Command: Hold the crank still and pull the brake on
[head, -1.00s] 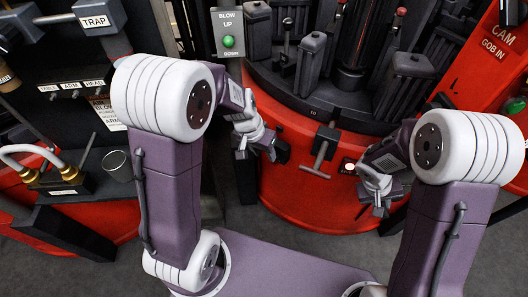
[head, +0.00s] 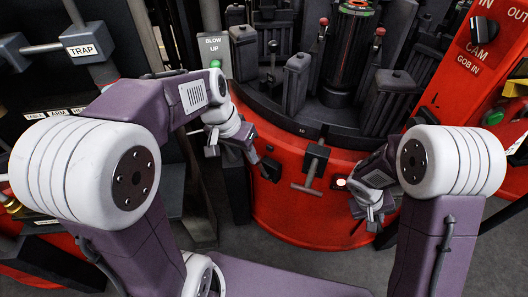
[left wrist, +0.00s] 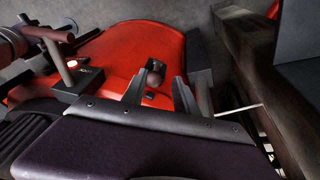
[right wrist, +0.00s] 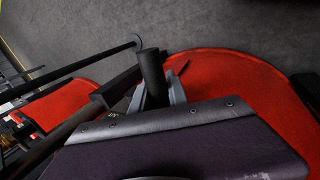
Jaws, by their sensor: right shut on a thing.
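A dark ball knob (left wrist: 155,78) on a small dark plate sits on the red drum's front, probably the brake's; in the head view a dark piece (head: 270,169) shows there. My left gripper (head: 256,157) is open just beside it. In the left wrist view the knob shows between and beyond the spread fingers (left wrist: 160,92), apparently untouched. My right gripper (head: 370,220) is low at the drum's right. In the right wrist view its fingers (right wrist: 160,95) are shut on a dark upright cylindrical grip (right wrist: 152,68), apparently the crank's handle.
A T-shaped handle (head: 311,175) and a lit button (head: 341,183) stick out of the red drum (head: 285,212) between my grippers. Dark moulds (head: 392,98) stand above. A panel with a TRAP label (head: 82,50) is at left, a red CAM panel (head: 480,60) at right.

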